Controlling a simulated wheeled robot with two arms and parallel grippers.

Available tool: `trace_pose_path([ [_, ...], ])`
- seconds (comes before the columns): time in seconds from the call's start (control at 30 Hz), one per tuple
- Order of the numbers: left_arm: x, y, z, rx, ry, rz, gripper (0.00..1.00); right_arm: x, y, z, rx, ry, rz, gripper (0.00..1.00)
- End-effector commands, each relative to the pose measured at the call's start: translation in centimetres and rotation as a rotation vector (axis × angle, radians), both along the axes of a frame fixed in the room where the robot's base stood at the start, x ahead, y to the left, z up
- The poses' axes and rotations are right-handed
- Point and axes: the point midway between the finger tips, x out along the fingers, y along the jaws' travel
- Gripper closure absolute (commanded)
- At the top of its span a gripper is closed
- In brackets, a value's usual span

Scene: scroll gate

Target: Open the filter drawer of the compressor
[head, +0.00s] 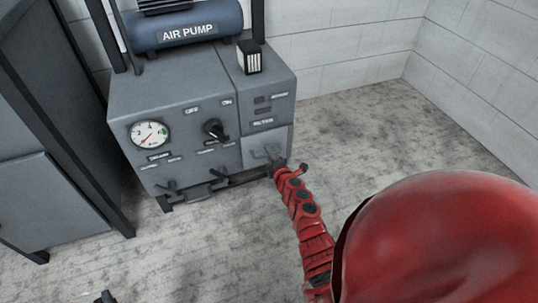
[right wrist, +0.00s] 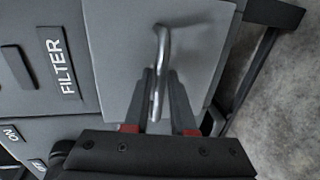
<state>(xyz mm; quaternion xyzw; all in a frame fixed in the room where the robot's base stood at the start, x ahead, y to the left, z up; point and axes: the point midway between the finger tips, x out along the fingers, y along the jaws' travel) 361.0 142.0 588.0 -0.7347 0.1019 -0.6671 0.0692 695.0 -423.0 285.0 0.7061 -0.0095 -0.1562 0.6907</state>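The grey compressor (head: 190,95) stands against the back wall. Its filter drawer (head: 257,143) is the pale square panel at the lower right of its front, below the filter label. The panel (right wrist: 115,60) also fills much of the right wrist view, with a curved metal handle (right wrist: 162,42) on it. I cannot tell if the drawer stands out from the body. My right gripper (right wrist: 160,82) has its dark fingers on both sides of the handle, closed in on it. In the head view the right gripper (head: 272,160) is at the drawer front. A small dark shape (head: 105,297) at the bottom edge may be my left gripper.
A round gauge (head: 150,134) and a black knob (head: 214,129) are left of the drawer. A dark cabinet (head: 50,130) stands to the left. A small striped box (head: 249,57) sits on top of the compressor. The floor in front and to the right is clear.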

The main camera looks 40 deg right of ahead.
Motion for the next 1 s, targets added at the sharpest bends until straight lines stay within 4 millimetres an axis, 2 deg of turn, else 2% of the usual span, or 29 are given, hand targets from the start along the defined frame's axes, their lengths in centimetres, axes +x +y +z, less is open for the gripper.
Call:
trace_pose_path([
  [0.03,0.00,0.00,0.00,0.000,0.000,0.000,0.50,0.00,0.00,0.00,0.000,0.000,0.000,0.87],
  [0.1,0.00,0.00,0.00,0.000,0.000,0.000,0.50,-0.01,0.00,-0.01,0.000,0.000,0.000,1.00],
  [1.0,-0.01,0.01,-0.01,0.000,0.000,0.000,0.50,-0.03,0.01,-0.04,0.000,0.001,0.000,1.00],
])
